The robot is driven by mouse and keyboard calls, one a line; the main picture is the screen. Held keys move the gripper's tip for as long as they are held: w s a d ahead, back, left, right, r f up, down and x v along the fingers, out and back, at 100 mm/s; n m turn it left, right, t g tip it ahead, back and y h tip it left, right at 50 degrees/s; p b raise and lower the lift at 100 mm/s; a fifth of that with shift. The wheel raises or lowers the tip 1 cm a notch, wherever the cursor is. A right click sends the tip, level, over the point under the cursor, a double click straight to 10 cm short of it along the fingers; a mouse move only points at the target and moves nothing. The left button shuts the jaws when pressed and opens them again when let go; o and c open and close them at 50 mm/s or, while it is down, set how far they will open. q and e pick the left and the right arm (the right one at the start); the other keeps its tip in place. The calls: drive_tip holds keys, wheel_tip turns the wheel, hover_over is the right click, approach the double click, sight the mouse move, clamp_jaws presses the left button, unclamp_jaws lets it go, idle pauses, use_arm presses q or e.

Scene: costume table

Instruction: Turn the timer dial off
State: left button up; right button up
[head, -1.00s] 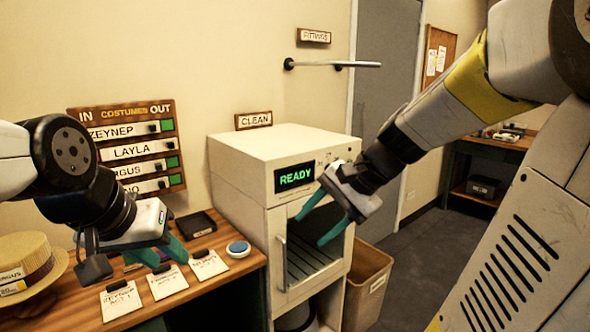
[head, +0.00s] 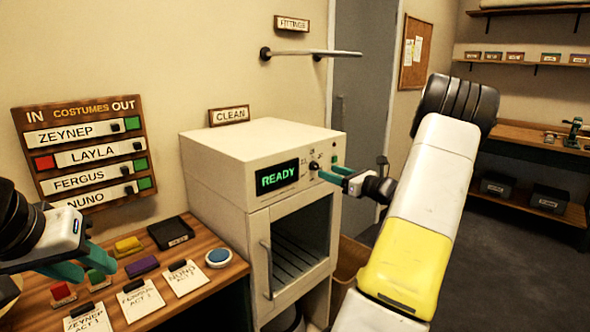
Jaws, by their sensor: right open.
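The cream cabinet (head: 232,160) has a green READY display (head: 277,177) on its upper front. A small dark dial (head: 314,165) sits to the right of the display, with tiny markings around it that I cannot read. My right gripper (head: 330,174) is open, its teal fingertips close to the dial at the panel's right side. I cannot tell whether they touch it. My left gripper (head: 100,268) is at the lower left over the wooden table, its two teal fingers apart and nothing seen between them.
The wooden table (head: 205,288) holds note cards, coloured pads, a black tray (head: 171,232) and a blue round button (head: 218,257). A costumes board (head: 85,150) hangs on the wall. A rail (head: 310,52) juts out above the cabinet. A bin (head: 350,262) stands beside it.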

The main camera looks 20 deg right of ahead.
sight(317, 167)
drive_tip(key=x, duration=0.5)
clamp_jaws()
